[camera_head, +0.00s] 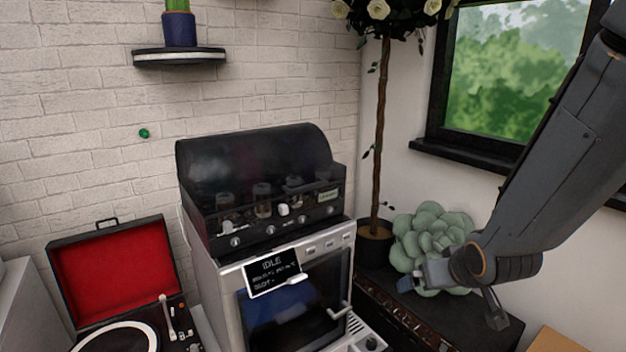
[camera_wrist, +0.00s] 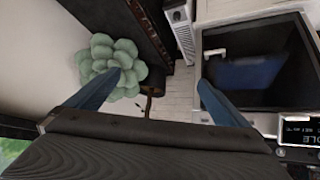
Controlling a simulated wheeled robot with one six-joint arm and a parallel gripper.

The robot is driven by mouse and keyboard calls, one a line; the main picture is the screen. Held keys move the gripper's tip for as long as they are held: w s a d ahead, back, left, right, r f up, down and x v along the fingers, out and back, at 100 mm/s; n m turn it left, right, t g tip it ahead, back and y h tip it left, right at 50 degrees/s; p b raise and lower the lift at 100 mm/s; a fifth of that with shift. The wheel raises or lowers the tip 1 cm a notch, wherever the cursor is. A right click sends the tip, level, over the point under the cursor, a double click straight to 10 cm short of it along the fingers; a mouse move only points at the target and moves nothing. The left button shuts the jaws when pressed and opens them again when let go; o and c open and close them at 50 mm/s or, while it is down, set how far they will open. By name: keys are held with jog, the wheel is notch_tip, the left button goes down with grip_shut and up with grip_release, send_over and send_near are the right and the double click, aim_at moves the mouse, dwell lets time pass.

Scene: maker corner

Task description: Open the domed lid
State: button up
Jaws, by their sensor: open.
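The domed lid (camera_head: 250,165) is a dark, see-through cover on a black machine that stands on top of a silver oven-like unit. It appears closed, with small jars and knobs showing dimly through its lower front. My gripper (camera_head: 450,300) is in the head view at the lower right, well to the right of the lid and lower than it. It is open and empty. In the wrist view its two blue-grey fingers (camera_wrist: 159,78) are spread apart with nothing between them. The lid is not visible in the wrist view.
The silver unit (camera_head: 228,290) has a dark glass door and an IDLE display (camera_head: 273,275). A pale green succulent (camera_head: 432,238) sits close behind my gripper. A potted tree (camera_head: 378,240) stands right of the lid. An open red-lined record player (camera_head: 115,270) is at left.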

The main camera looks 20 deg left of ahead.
jog(key=w+a+r+n+t+y+p, duration=0.1)
jog(key=w+a+r+n+t+y, duration=0.1)
jog(key=a+r+y, duration=0.3)
jog(key=w+a+r+n+t+p, duration=0.1)
jog(key=w+a+r+p, duration=0.15)
jog(key=a, duration=0.55)
jog(key=n+y+p, duration=0.2)
jog(key=n+y, duration=0.1)
jog(key=y, duration=0.4)
send_near(310, 186)
jog(key=shift+t, duration=0.4)
jog(key=shift+p+x, duration=0.85)
jog(key=shift+x, duration=2.95)
jog(key=shift+s+a+f, duration=0.1)
jog(key=shift+a+f, duration=0.05)
jog(key=shift+f, duration=0.05)
